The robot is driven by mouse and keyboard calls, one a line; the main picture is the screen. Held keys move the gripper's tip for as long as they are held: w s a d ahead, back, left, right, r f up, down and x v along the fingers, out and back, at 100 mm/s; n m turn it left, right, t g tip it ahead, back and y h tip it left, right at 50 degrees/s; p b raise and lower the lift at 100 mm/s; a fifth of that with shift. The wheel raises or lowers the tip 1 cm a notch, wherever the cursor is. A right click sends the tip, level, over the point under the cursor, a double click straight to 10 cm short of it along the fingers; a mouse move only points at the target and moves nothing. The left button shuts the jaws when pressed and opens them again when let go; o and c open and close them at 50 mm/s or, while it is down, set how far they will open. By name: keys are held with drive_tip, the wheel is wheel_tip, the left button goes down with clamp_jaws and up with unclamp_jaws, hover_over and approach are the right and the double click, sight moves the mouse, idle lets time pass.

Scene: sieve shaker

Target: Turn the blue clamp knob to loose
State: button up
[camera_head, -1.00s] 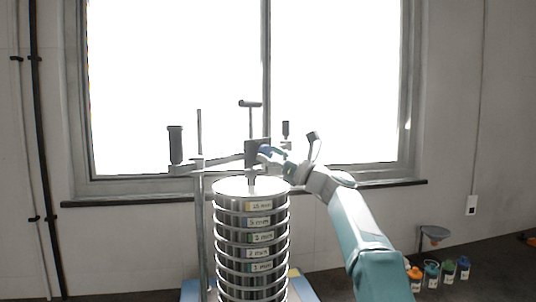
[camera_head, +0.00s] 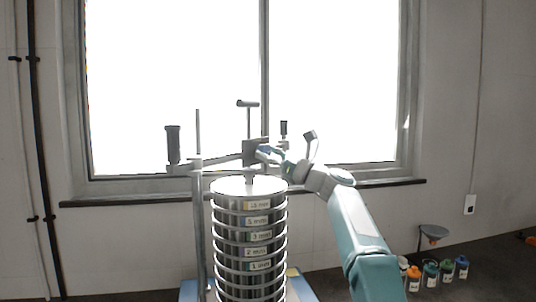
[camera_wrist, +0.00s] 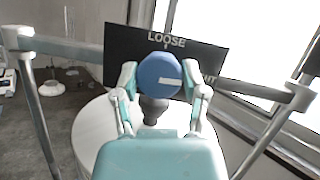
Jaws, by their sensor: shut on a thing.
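A tall stack of labelled sieves (camera_head: 250,237) with a pale round lid (camera_head: 232,186) stands below the clamp bar. Upright posts (camera_head: 199,235) flank it. Several small coloured jars (camera_head: 430,275) and a funnel (camera_head: 433,232) stand at the lower right. A window is behind.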

drive_tip(key=shift+a+r+n, duration=0.1)
drive_tip(key=shift+n, duration=0.3)
drive_tip(key=o, duration=1)
drive_tip(key=shift+o, duration=0.7)
drive_tip(key=shift+a, duration=0.3)
drive_tip(key=shift+v, duration=1.15)
drive_tip(key=v, duration=1)
drive_tip(key=shift+w, duration=0.15)
